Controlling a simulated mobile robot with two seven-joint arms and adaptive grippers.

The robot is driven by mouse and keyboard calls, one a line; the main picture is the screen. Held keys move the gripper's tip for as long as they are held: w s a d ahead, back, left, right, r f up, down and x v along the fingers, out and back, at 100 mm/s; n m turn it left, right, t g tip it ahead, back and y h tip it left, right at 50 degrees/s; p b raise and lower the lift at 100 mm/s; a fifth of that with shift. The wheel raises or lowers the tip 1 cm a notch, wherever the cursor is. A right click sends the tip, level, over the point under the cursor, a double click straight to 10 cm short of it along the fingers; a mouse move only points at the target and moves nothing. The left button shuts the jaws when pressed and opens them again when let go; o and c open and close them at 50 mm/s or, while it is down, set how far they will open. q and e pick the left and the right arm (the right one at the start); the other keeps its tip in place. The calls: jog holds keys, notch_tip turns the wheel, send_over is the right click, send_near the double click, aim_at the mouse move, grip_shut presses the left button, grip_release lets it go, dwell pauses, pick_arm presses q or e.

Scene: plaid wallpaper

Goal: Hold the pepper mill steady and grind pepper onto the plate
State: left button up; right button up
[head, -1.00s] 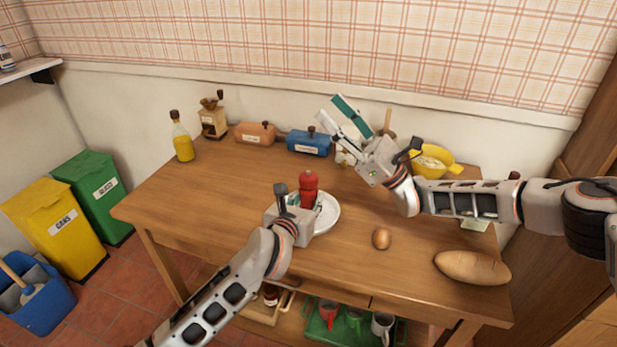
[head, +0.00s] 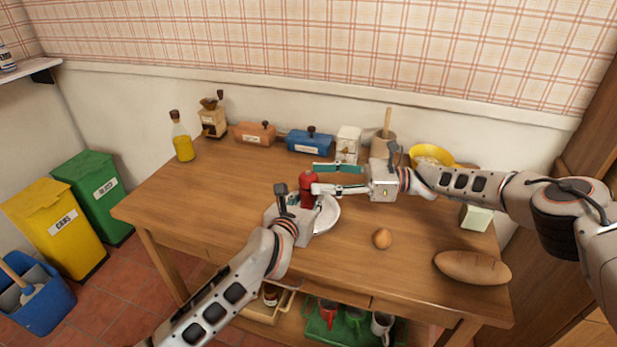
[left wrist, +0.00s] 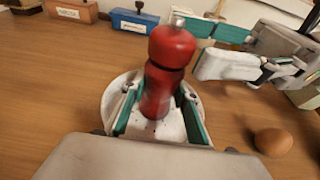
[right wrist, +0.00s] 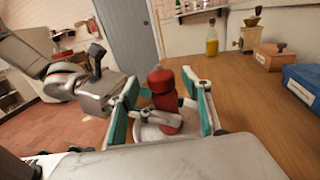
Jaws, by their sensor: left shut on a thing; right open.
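The red pepper mill (head: 307,187) stands upright over the white plate (head: 329,214), its base hidden in the head view by my left gripper. My left gripper (left wrist: 160,112) is shut on the mill's lower body, one finger on each side. Dark specks show on the plate in the left wrist view (left wrist: 112,103). My right gripper (head: 325,178) is open, level with the mill's upper part, its fingers pointing left. In the right wrist view the mill (right wrist: 162,95) stands between the open right fingers (right wrist: 168,105), apart from both.
An egg (head: 382,238) and a bread loaf (head: 472,267) lie at the front right of the table (head: 240,200). Along the back stand an oil bottle (head: 181,140), a grinder (head: 212,118), an orange box (head: 255,133), a blue box (head: 310,142) and a yellow bowl (head: 430,154). The table's left side is clear.

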aim_at(309, 174)
jog(key=shift+a, duration=1.85)
jog(key=c, duration=1.1)
jog(key=shift+w+r+m+t, duration=0.15)
jog(key=shift+m+t, duration=0.35)
jog(key=shift+t, duration=0.8)
jog(key=shift+m+t+h, duration=0.65)
jog(key=shift+m+t, duration=0.5)
jog(key=shift+t, duration=0.35)
jog(key=shift+m+t+h, duration=0.65)
jog(key=shift+m+t, duration=0.5)
jog(key=shift+t, duration=0.35)
jog(key=shift+m+t, duration=0.3)
jog(key=shift+t, duration=0.1)
jog(key=o, duration=1.1)
